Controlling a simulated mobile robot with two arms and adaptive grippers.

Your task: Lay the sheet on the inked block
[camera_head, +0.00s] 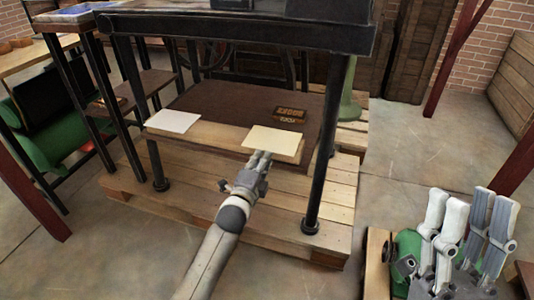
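A cream sheet (273,138) lies flat or nearly flat at the front right of the press bed, its front side by the bed's front edge. My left gripper (261,155) reaches up from below, its fingertips close together at that front side; they look shut on the sheet. The inked block (290,113), brown with raised lettering, lies on the dark bed just behind the sheet, uncovered. My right gripper (467,215) is at the lower right, fingers pointing up with a gap between them, empty and far from the block.
A white sheet (173,121) lies at the bed's front left. The press bed (215,104) stands between black posts (325,150) under a dark top beam (240,33). A wooden pallet (200,188) lies below.

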